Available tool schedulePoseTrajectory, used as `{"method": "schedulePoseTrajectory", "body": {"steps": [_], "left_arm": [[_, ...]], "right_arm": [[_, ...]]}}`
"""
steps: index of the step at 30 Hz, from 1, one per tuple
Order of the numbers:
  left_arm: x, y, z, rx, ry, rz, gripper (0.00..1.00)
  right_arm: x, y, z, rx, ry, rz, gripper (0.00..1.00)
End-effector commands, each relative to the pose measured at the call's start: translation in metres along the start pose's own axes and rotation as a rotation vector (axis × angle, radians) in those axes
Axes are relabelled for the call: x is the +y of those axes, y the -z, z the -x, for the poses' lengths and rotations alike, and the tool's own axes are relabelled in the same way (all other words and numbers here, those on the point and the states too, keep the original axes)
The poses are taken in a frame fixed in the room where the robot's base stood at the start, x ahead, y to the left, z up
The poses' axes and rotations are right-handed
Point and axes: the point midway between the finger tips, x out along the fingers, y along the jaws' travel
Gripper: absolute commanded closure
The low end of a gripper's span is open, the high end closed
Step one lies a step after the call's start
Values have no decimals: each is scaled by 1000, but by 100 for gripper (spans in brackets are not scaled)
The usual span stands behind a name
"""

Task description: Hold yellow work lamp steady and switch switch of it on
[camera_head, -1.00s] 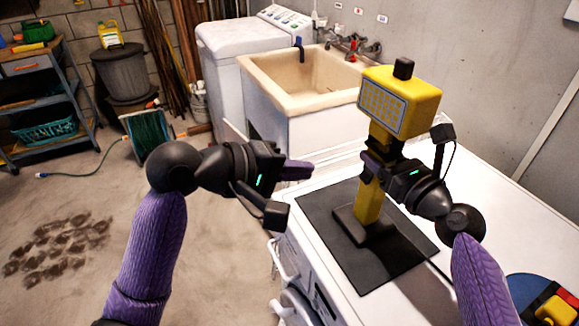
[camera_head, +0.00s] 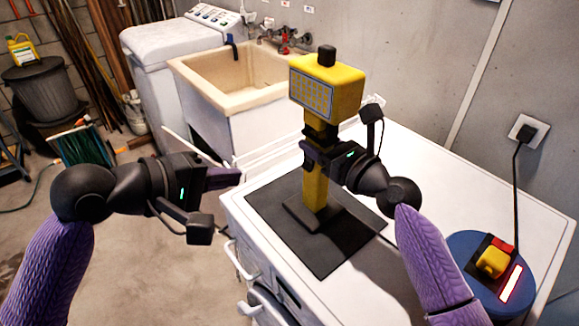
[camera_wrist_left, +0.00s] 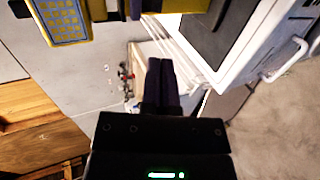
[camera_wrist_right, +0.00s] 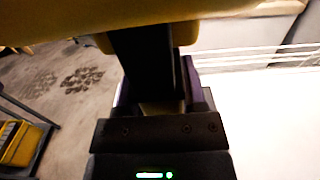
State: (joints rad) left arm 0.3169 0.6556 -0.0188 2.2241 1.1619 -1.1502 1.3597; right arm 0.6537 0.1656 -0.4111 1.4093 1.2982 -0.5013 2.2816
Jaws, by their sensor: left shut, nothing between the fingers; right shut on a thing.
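The yellow work lamp (camera_head: 347,88) stands upright on a dark mat (camera_head: 335,258) on the white worktop. Its grid panel faces left and shows no clear glow. A black knob (camera_head: 327,56) sits on top of its head; I cannot tell whether it is the switch. My right gripper (camera_head: 308,150) is shut on the lamp's post, just below the head. In the right wrist view the lamp head (camera_wrist_right: 130,18) hides much of the grip. My left gripper (camera_head: 238,177) is shut and empty, left of the lamp and apart from it. The lamp head (camera_wrist_left: 60,18) also shows in the left wrist view.
A blue round unit (camera_head: 465,247) with a yellow part and a glowing red bar sits at the worktop's right. A black cord runs up from it to a wall outlet (camera_head: 528,133). A beige sink (camera_head: 205,82) and a white washer (camera_head: 150,55) stand behind.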

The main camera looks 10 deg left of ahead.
Motion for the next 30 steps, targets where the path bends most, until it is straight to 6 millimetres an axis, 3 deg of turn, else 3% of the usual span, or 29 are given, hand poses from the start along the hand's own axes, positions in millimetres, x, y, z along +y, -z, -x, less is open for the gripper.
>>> {"method": "schedulePoseTrajectory", "body": {"steps": [5, 21, 30], "left_arm": [[0, 0, -6, -1, -2, 2, 100], [1, 0, -114, -2, -1, 1, 100], [0, 0, -140, 0, 0, -1, 100]], "right_arm": [[0, 1, 0, 3, -1, 0, 100], [0, 1, 0, 2, 0, 0, 100], [0, 1, 0, 2, 0, 1, 100]]}}
